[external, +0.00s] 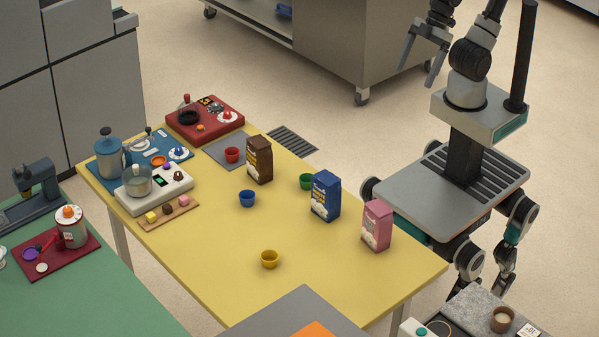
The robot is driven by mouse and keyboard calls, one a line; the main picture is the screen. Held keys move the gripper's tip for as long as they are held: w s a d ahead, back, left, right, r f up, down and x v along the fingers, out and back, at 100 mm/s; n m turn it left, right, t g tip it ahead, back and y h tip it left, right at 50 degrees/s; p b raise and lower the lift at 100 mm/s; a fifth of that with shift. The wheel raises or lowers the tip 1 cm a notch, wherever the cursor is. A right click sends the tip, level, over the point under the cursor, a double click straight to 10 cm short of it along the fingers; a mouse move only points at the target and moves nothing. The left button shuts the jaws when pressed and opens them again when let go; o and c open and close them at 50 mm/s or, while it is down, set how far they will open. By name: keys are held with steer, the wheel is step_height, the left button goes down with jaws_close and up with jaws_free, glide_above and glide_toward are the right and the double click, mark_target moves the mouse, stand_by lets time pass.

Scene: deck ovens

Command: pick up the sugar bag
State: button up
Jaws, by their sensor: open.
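Three upright bags stand on the yellow table (330,275): a brown bag (259,160), a blue bag (325,196) and a pink bag (377,226). Their labels are too small to read, so I cannot tell which is the sugar bag. The pink bag is nearest the table's right end, and the brown one is farthest back. My gripper (418,70) is at the top right, raised over the floor and away from the table. Its fingers are spread, with nothing between them.
A red cup (232,155), blue cup (247,199), green cup (306,181) and yellow cup (269,259) stand among the bags. Several small appliances crowd the table's left end. A grey cabinet (345,45) stands behind. The table's front middle is mostly clear.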

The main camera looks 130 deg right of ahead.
steer(key=w+d+r+m+b, duration=0.1)
steer(key=w+d+m, duration=0.15)
steer(key=w, duration=0.25)
steer(key=w+d+r+m+t+b, duration=0.1)
steer(key=w+d+m+b, duration=0.15)
steer(key=w, duration=0.35)
steer(key=w+d+r+m, duration=0.1)
steer(key=w+d+m, duration=0.15)
steer(key=w, duration=0.25)
steer(key=m+g+b, duration=0.2)
steer(key=m+b, duration=0.5)
steer(key=m, duration=2.2)
glide_above(260, 140)
steer(key=s, duration=0.6)
step_height(260, 140, down, 23)
steer(key=shift+g, duration=0.3)
steer(key=x, duration=1.2)
steer(key=shift+b, duration=0.4)
steer(key=shift+x, duration=2.8)
steer(key=shift+a, duration=0.25)
steer(key=c, duration=2)
steer(key=shift+w+r, duration=0.1)
steer(key=shift+r, duration=0.1)
steer(key=shift+c, duration=0.9)
